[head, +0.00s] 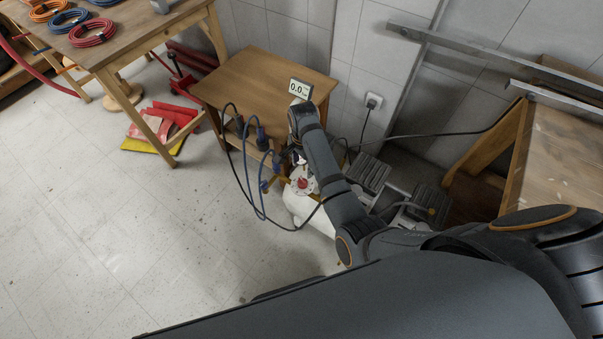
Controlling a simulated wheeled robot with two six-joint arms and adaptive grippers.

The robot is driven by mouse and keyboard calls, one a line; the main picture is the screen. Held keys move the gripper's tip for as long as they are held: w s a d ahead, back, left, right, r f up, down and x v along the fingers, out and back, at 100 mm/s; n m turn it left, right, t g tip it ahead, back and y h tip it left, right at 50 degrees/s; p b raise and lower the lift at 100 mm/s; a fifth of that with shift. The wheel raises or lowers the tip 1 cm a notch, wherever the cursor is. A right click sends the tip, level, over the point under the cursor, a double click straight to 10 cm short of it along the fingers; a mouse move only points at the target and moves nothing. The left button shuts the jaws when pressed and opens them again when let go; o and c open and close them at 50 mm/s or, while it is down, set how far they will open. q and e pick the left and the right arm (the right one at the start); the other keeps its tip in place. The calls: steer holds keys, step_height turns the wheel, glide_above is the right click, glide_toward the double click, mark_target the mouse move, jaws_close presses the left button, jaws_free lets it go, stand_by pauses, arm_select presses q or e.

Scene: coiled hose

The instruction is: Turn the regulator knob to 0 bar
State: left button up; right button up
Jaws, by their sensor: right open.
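A small display (300,88) at the back right corner of the wooden table reads 0.0, with a smaller unit mark that is hard to read. A white compressor tank (301,205) stands on the floor in front of the table, with a red knob (303,183) on top. My right arm reaches over it from the right, and my right gripper (299,160) points down close to the fittings there. The gripper is open, but its fingers are small and partly hidden by my forearm. I cannot tell whether they touch anything. My left gripper is out of view.
Dark blue and black hoses (252,175) loop down beside the wooden table (255,72). A wall outlet (373,101) with a cable is behind. Dark pedals (369,173) lie right of the tank. The tiled floor (120,240) at left is clear.

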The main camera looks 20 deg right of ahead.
glide_above(303, 180)
step_height(303, 180, down, 4)
steer(key=shift+s+a+f+b, duration=0.1)
steer(key=shift+f+b, duration=0.15)
steer(key=shift+b, duration=0.1)
step_height(303, 180, down, 4)
steer(key=shift+f+b, duration=0.1)
steer(key=shift+b, duration=0.35)
steer(key=shift+f, duration=0.45)
steer(key=shift+c, duration=0.4)
steer(key=c, duration=1.1)
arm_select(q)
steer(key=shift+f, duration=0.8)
arm_select(e)
steer(key=shift+o, duration=0.2)
